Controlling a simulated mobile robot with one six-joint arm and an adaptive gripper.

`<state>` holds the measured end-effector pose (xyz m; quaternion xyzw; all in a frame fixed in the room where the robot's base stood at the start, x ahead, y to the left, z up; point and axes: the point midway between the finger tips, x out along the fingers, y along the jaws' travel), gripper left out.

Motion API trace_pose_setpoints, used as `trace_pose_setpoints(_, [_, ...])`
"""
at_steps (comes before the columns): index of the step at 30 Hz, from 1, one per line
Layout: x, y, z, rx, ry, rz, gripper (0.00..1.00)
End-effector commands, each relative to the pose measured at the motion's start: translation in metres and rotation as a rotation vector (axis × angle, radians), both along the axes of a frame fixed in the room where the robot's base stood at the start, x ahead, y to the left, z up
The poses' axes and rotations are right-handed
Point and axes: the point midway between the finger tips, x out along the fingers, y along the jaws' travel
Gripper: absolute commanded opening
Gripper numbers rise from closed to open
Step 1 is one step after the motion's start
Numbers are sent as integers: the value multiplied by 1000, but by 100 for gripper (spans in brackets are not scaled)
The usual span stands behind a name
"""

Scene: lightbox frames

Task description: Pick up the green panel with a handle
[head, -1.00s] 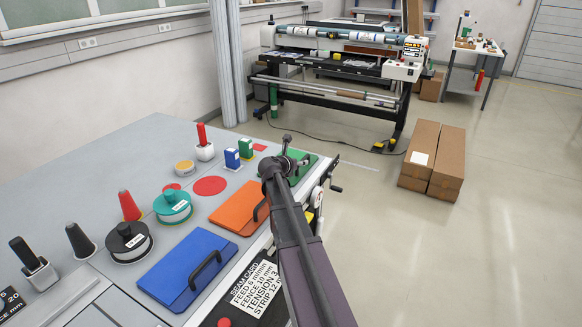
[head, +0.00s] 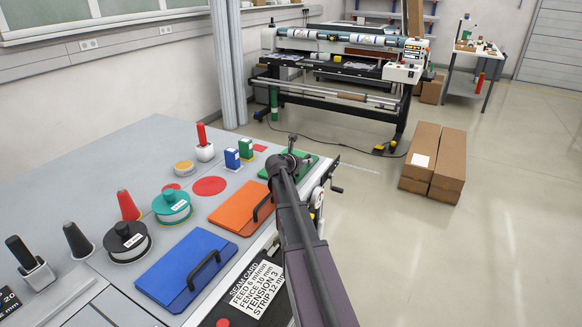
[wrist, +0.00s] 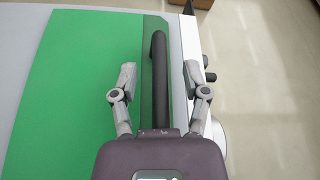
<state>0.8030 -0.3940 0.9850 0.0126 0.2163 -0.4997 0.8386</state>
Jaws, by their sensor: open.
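The green panel (wrist: 80,90) lies flat on the table and fills much of the wrist view. Its black handle (wrist: 159,75) stands along its right edge. My gripper (wrist: 159,80) is open, with one finger on each side of the handle; I cannot tell whether either finger touches it. In the head view only part of the green panel (head: 304,166) shows, at the table's far right corner, partly hidden by my arm. My gripper's fingers are hard to make out there.
An orange panel (head: 236,208) and a blue panel (head: 175,275), both with black handles, lie nearer on the table. A crank (head: 334,188) sticks out at the table's right edge.

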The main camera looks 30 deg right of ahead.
Motion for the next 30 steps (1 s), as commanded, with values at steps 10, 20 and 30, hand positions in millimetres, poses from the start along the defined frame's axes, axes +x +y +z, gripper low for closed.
trace_pose_setpoints(10, [0,-1,0,0,0,-1,0])
trace_pose_setpoints(20, [0,-1,1,0,-1,-1,0])
trace_pose_setpoints(30, [0,-1,15,0,-1,-1,0])
